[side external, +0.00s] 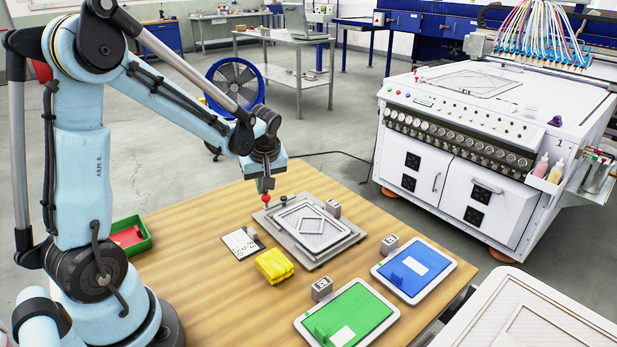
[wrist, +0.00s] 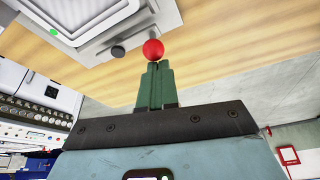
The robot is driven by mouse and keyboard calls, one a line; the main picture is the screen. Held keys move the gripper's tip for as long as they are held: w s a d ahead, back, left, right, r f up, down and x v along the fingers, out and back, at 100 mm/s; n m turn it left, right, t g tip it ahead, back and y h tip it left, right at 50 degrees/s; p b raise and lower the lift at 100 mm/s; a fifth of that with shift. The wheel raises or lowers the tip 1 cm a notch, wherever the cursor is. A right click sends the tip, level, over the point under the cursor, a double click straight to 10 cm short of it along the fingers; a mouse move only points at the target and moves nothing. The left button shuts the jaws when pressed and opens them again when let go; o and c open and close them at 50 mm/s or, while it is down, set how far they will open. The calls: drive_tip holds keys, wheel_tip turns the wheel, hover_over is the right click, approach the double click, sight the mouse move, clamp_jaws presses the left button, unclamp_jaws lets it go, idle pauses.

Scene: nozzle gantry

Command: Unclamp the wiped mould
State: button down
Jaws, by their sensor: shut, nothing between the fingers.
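The mould (side external: 311,225), a pale plate with a diamond pattern, lies on a grey stepped base (side external: 316,263) on the wooden table. A clamp with a red ball knob (side external: 267,198) is at the base's far left corner; the knob also shows in the wrist view (wrist: 153,49). My gripper (side external: 264,190) points down just above the red knob. In the wrist view its green fingers (wrist: 154,68) are together, with the knob at their tips; I cannot tell whether they touch it. A round black part (wrist: 118,52) sits beside the knob at the fixture edge.
A yellow cloth (side external: 274,265) and a numbered card (side external: 242,243) lie left of the base. Green (side external: 347,316) and blue (side external: 413,269) trays lie in front and right. Small numbered blocks (side external: 322,288) stand near them. A green bin (side external: 131,236) is at left.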

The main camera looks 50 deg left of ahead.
drive_tip(key=a, duration=0.4)
drive_tip(key=shift+w+a+r, duration=0.1)
drive_tip(key=shift+w+r, duration=0.3)
drive_tip(key=w+v, duration=0.1)
drive_tip(key=v, duration=0.9)
drive_tip(key=shift+s+d, duration=0.3)
drive_tip(key=shift+s, duration=0.05)
drive_tip(key=s+d+f+m+t+h, duration=0.1)
drive_tip(key=s+d+m+t+h, duration=0.1)
drive_tip(key=d+m, duration=0.5)
drive_tip(key=s+d+m+t+h, duration=0.1)
drive_tip(key=s+d+m+t, duration=0.3)
drive_tip(key=d+m, duration=0.3)
drive_tip(key=s+d, duration=0.1)
drive_tip(key=d, duration=0.3)
drive_tip(key=shift+s+d+f+m+h, duration=0.2)
drive_tip(key=shift+d+f+m+h, duration=0.1)
drive_tip(key=shift+f+m+h, duration=0.1)
